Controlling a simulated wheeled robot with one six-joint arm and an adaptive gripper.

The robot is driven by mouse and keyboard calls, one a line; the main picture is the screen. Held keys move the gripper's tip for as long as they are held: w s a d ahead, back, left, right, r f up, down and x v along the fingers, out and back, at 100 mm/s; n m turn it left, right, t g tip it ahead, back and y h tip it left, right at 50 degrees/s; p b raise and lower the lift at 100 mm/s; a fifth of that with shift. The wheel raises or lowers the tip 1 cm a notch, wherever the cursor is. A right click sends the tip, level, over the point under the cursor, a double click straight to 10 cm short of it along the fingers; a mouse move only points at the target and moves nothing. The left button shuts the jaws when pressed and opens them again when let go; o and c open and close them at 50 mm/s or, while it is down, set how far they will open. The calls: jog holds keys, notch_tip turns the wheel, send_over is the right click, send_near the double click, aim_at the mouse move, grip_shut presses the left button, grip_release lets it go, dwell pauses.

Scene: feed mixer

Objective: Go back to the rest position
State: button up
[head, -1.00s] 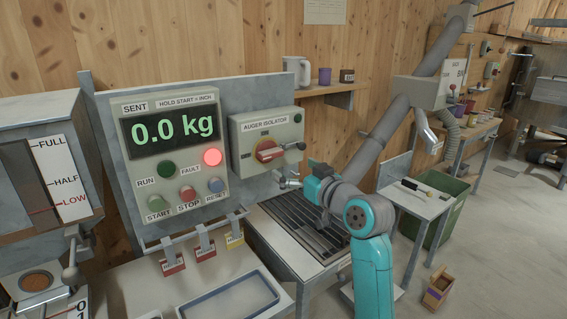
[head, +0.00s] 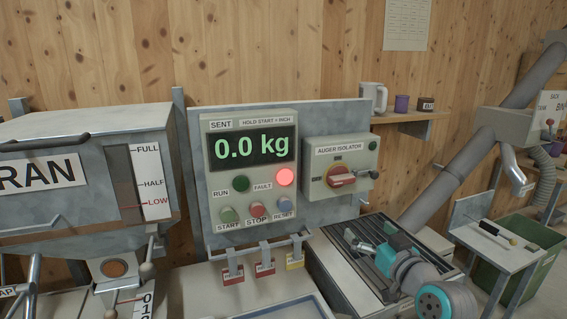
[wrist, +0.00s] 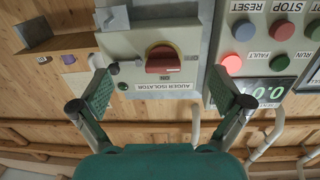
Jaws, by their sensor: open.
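My gripper (head: 367,246) is open and empty in the head view. It is over the slatted bench, below the auger isolator box (head: 340,165) and apart from it. In the wrist view my gripper (wrist: 160,104) shows its two green-padded fingers spread wide. The isolator box (wrist: 125,45) appears upside down there, with its red rotary handle (wrist: 165,60) between and beyond the fingers. The handle also shows in the head view (head: 341,176). Nothing is between the fingers.
The control panel (head: 251,185) reads 0.0 kg with its red fault lamp (head: 285,177) lit. Several tags (head: 263,270) hang below it. The bran hopper (head: 70,165) stands at left. A shelf (head: 410,117) holds a mug. A small table (head: 510,235) and green bin (head: 535,240) stand at right.

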jog(key=s+a+f+m+g+h, duration=0.15)
jog(key=s+f+m+h, duration=0.25)
jog(key=s+f, duration=2.1)
jog(key=s+a+n, duration=0.1)
jog(key=s, duration=2.8)
jog(key=shift+s+a+g+h, duration=0.25)
jog(key=shift+a+g+h, duration=0.05)
jog(key=shift+a+g, duration=0.15)
